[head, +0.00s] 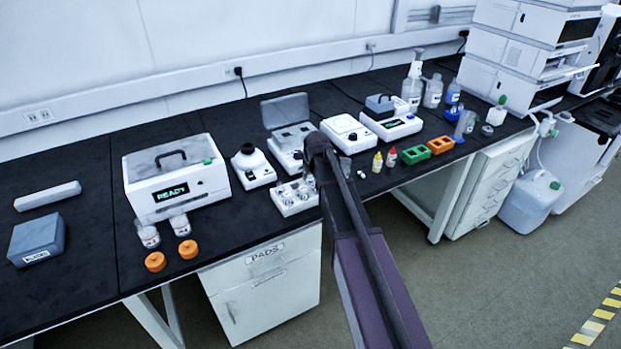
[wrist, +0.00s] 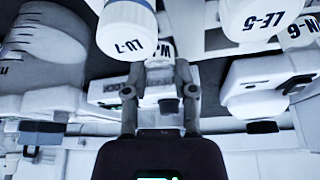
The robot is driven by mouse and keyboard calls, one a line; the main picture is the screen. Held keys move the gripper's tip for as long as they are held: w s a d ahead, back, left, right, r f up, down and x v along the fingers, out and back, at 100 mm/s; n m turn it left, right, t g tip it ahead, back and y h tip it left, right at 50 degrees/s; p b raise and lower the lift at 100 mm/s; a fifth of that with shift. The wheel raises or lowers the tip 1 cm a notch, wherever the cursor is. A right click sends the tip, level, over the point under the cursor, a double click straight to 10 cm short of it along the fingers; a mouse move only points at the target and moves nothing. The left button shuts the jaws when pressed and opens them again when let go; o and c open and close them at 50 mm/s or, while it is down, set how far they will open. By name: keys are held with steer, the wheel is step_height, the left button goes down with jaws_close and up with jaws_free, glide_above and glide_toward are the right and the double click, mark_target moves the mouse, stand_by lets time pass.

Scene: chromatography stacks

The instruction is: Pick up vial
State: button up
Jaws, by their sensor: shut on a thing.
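In the wrist view, my gripper (wrist: 160,70) has both fingers drawn in around a small pale vial (wrist: 160,64); its label is mostly hidden. A vial marked LU-1 (wrist: 126,30) is close by at the upper left, and one marked LE-5 (wrist: 258,18) at the upper right. In the head view, my arm hides the fingertips and the held vial. The arm's end is over the right side of a white vial block (head: 288,208) near the bench's front edge. I cannot tell whether the vial is clear of the block.
A white READY box (head: 150,205), a small white instrument (head: 252,167) and an open-lidded device (head: 285,155) stand left of and behind my arm. Yellow and red bottles (head: 377,162) and green and orange racks (head: 415,155) are to the right.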

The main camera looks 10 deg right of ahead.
mark_target(310, 174)
steer(key=shift+r, duration=0.2)
step_height(310, 174, up, 10)
steer(key=p, duration=1)
steer(key=shift+f, duration=0.2)
stand_by(0.5)
